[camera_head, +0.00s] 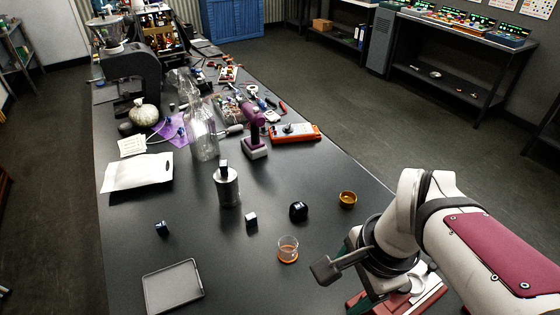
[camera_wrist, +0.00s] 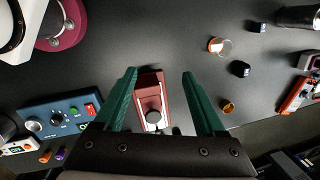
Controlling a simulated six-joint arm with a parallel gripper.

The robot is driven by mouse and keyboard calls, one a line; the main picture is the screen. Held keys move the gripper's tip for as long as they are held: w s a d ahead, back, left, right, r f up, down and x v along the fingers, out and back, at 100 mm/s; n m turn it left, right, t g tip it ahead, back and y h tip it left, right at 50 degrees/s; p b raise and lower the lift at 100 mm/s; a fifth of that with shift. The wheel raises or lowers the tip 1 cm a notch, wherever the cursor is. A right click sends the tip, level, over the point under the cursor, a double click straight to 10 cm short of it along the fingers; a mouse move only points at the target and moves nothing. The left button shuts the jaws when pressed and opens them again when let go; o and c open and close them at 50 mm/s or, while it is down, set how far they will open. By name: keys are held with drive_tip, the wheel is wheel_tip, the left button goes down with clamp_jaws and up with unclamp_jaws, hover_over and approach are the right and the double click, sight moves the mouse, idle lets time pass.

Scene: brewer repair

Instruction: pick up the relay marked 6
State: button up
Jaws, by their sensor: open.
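No mark 6 is readable in either view, so I cannot tell which object is the relay. Small cube-like blocks lie on the dark table in the head view: a dark blue one (camera_head: 162,227) at left, a pale-and-dark one (camera_head: 251,219) in the middle, and a rounded black one (camera_head: 298,211) to its right. Another small block (camera_head: 224,168) sits atop a metal cylinder (camera_head: 228,188). Two dark blocks show at upper right in the wrist view (camera_wrist: 240,68) (camera_wrist: 258,26). My gripper (camera_wrist: 160,73) is open, with green fingers apart, above a red device (camera_wrist: 151,90). Nothing is held.
A glass with amber contents (camera_head: 287,250) and a brass-coloured ring (camera_head: 347,199) stand near the blocks. A grey tray (camera_head: 172,286) lies at front left. A blue control box (camera_wrist: 62,121) is beside my fingers.

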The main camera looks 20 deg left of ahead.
drive_tip(key=w+a+f+m+t, duration=0.1)
drive_tip(key=w+a+f+m, duration=0.1)
drive_tip(key=w+a+m, duration=0.9)
drive_tip(key=m+t+y, duration=0.1)
drive_tip(key=m, duration=0.2)
approach(250, 216)
drive_tip(key=shift+m+y, duration=0.3)
drive_tip(key=shift+m, duration=0.2)
drive_tip(key=x, duration=0.8)
drive_tip(key=shift+d+f, duration=0.25)
drive_tip(key=shift+f, duration=0.1)
clamp_jaws()
